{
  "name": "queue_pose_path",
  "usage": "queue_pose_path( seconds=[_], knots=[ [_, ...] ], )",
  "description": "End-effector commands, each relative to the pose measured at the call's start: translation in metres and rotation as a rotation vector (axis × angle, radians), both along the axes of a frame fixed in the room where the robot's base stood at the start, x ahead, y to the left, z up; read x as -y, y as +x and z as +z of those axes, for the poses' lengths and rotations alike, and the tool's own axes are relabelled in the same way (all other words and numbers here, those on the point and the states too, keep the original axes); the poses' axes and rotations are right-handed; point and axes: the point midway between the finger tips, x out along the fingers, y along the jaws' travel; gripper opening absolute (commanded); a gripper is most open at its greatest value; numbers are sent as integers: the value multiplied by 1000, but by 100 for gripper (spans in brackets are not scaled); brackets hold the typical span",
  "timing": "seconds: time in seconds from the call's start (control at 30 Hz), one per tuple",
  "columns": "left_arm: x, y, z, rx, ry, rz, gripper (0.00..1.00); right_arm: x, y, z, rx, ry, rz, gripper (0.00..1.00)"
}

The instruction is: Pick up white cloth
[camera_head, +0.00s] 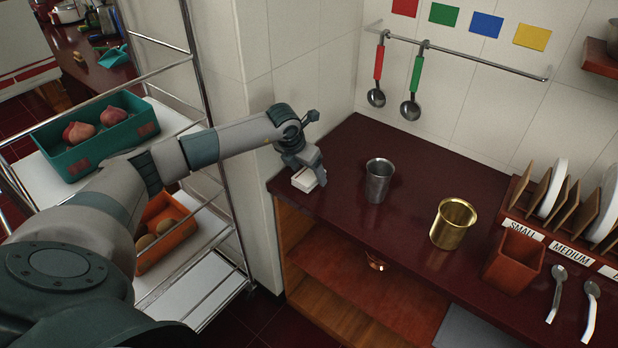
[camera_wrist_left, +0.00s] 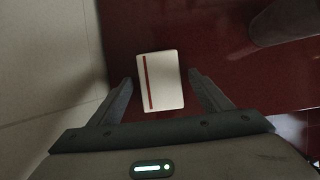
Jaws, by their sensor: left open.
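The white cloth (camera_head: 304,181) is a small folded block at the left end of the dark red counter. In the left wrist view the cloth (camera_wrist_left: 166,80) shows a red stripe along its left side and lies between and just ahead of the fingers. My left gripper (camera_head: 310,168) is open and points down right at the cloth, hiding part of it in the head view. In the wrist view its fingers (camera_wrist_left: 160,92) stand either side of the cloth, with small gaps. My right gripper is not in view.
A steel cup (camera_head: 378,181) stands just right of the cloth, then a brass pot (camera_head: 453,224) and a red-brown square holder (camera_head: 515,260). A tiled wall is close on the left. A wire rack with a green crate (camera_head: 95,140) stands left of the counter (camera_head: 400,222).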

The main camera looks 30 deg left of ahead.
Motion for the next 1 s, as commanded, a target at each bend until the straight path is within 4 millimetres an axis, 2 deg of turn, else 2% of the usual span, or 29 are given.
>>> queue_pose_path(
  seconds=[0.73, 0.77, 0.93, 1.0],
  knots=[
    [0, 0, -3, 0, 0, 0, 72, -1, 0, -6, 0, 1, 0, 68],
    [0, 0, -3, 0, 0, 0, 70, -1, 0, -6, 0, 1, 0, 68],
    [0, 0, -3, 0, 0, 0, 29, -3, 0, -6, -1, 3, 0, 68],
    [0, 0, -3, 1, 0, 0, 24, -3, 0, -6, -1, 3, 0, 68]
  ],
)
